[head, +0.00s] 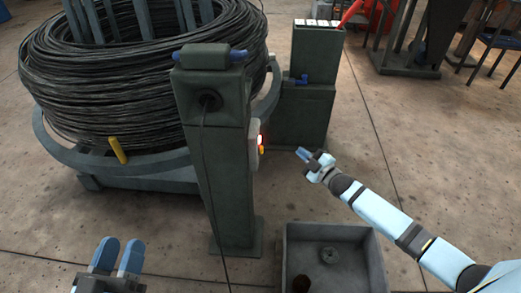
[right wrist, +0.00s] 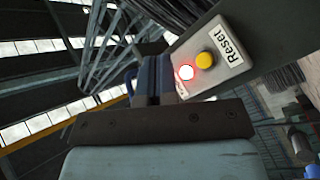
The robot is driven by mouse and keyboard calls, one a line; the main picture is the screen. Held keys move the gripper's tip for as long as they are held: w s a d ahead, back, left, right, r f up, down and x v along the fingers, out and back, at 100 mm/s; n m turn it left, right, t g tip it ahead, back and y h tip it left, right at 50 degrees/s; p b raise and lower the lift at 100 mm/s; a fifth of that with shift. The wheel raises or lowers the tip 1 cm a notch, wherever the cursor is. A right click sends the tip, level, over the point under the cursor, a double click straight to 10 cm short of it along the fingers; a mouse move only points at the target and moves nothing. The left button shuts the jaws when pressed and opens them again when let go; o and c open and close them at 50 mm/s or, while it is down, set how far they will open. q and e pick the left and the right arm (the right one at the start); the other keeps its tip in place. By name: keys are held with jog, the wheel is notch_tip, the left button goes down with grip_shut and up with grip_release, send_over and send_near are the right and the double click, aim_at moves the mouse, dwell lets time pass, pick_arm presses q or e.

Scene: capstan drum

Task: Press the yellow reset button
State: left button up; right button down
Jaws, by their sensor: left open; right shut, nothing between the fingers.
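The yellow reset button (right wrist: 205,60) sits on a pale panel beside a "Reset" label (right wrist: 231,44) in the right wrist view. A lit red light (right wrist: 186,72) is next to it. In the head view the button (head: 262,150) shows as a small spot on the right side of the dark green post (head: 216,150). My right gripper (head: 303,153) is shut and empty, to the right of the button and apart from it. Its blue fingers (right wrist: 151,80) point toward the panel in the wrist view. My left gripper (head: 119,256) is open and empty at the lower left.
A large drum of black wire (head: 110,95) stands behind the post at left, with a yellow handle (head: 117,149) on its ring. A green cabinet (head: 302,115) stands behind right. A grey bin (head: 350,265) holding small round items is on the floor. Floor between bin and cabinet is clear.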

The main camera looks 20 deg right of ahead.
aim_at(261, 150)
pick_arm(q)
jog(key=shift+d+f+b, duration=0.2)
jog(key=shift+f+b, duration=0.35)
jog(key=shift+b, duration=0.45)
pick_arm(e)
jog(key=w+a, duration=0.3)
jog(key=a, duration=0.5)
jog(key=shift+w, duration=0.4)
pick_arm(q)
jog(key=shift+f, duration=0.2)
jog(key=shift+r, duration=0.15)
pick_arm(e)
jog(key=shift+a, duration=0.15)
dwell(0.5)
jog(key=shift+w+a, duration=0.2)
jog(key=shift+a, duration=0.05)
